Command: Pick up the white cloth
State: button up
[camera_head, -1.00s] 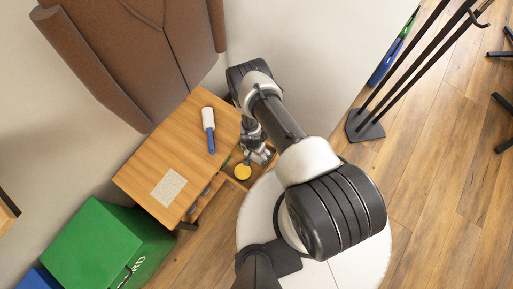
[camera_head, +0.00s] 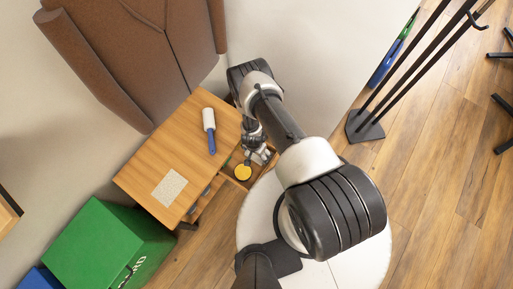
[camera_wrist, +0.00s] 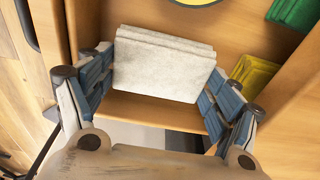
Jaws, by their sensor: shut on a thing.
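A folded white cloth (camera_wrist: 162,64) stands on edge between the two fingers of my gripper (camera_wrist: 160,85) in the wrist view. The blue-grey finger pads press on its left and right ends, so my gripper is shut on it. The cloth is in or just above an open wooden drawer (camera_wrist: 155,110); I cannot tell whether it touches the bottom. In the head view my gripper (camera_head: 258,155) reaches down into the drawer, and the cloth cannot be made out there.
The drawer also holds a yellow round thing (camera_head: 243,172), a green cloth-like item (camera_wrist: 295,12) and a yellow one (camera_wrist: 254,75). A lint roller (camera_head: 210,132) and a pale speckled square (camera_head: 169,187) lie on the cabinet top (camera_head: 180,140). A green box (camera_head: 105,245) stands left.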

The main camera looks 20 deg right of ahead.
jog(key=r+p, duration=0.1)
jog(key=r, duration=0.1)
jog(key=r+p, duration=0.1)
jog(key=r, duration=0.1)
jog(key=r+p, duration=0.2)
jog(key=r, duration=0.1)
jog(key=shift+s+d+r, duration=0.1)
jog(key=shift+s+d, duration=0.1)
jog(key=shift+s, duration=0.1)
jog(key=s+d+p, duration=0.3)
jog(key=s+d, duration=0.8)
jog(key=s, duration=0.4)
jog(key=shift+s+f+p, duration=0.25)
jog(key=shift+f+p, duration=0.1)
jog(key=shift+p, duration=0.05)
jog(key=shift+d, duration=0.1)
jog(key=o, duration=0.4)
jog(key=c, duration=0.4)
